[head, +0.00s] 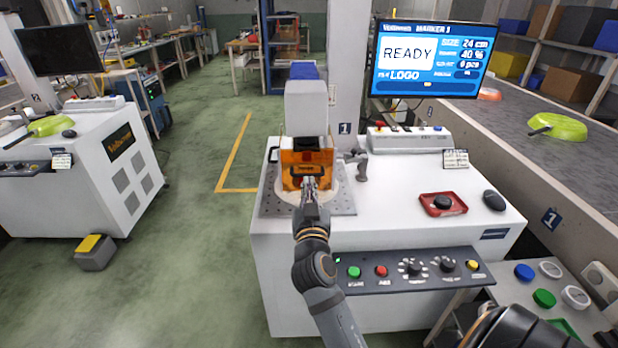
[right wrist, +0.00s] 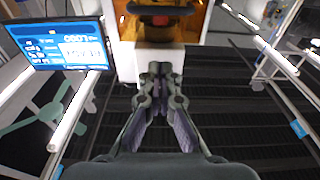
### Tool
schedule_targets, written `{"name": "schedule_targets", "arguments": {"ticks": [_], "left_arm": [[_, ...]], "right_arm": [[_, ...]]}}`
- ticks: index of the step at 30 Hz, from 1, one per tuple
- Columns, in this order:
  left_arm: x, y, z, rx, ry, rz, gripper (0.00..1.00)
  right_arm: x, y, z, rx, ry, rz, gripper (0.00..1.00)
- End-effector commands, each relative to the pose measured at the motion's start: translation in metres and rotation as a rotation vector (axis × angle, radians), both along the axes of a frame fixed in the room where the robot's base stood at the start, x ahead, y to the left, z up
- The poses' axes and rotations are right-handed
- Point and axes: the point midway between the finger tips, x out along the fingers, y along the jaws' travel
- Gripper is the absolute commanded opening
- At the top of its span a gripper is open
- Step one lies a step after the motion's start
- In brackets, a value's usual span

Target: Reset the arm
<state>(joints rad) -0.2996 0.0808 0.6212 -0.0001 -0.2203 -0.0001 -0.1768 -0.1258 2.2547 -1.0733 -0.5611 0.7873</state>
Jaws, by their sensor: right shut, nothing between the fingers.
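My right gripper (head: 309,187) is shut and empty in front of the orange cover (head: 321,160) of the white marking machine (head: 306,106). In the right wrist view the shut fingers (right wrist: 160,72) point at the cover's dark handle (right wrist: 158,9), with a gap visible there. The orange cover (right wrist: 197,22) fills the top middle of that view. The cover hides most of what is behind it; the edge of a pale round plate (head: 284,193) shows around its base. My left gripper is not in view.
A screen (head: 428,60) reading READY stands behind the white bench (head: 400,205). A red tray (head: 443,204) and a dark mouse (head: 494,200) lie on the bench's right side. Buttons line the front panel (head: 408,270).

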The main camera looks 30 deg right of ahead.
Motion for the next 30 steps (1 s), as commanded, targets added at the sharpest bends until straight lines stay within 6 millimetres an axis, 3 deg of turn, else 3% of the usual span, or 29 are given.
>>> {"name": "schedule_targets", "arguments": {"ticks": [13,16,17,20,21,24,27,30], "left_arm": [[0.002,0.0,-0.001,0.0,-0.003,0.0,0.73],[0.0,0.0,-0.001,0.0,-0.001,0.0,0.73],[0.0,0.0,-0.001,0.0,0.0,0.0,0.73],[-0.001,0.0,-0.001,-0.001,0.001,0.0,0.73],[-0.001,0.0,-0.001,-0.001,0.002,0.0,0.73],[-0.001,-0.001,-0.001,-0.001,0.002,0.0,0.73],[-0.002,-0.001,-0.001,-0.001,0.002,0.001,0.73],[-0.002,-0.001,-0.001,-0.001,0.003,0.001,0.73]], "right_arm": [[-0.006,0.003,0.0,-0.002,0.0,-0.001,0.0],[-0.011,-0.001,-0.013,0.017,0.048,-0.012,0.0],[-0.014,-0.004,-0.024,0.033,0.085,-0.018,0.0],[-0.037,-0.011,-0.08,0.106,0.307,-0.03,0.0],[-0.049,-0.01,-0.107,0.136,0.424,-0.019,0.0],[-0.084,0.002,-0.163,0.192,0.693,0.044,0.0],[-0.119,0.021,-0.202,0.223,0.915,0.133,0.0],[-0.154,0.04,-0.229,0.236,1.104,0.235,0.0]]}}
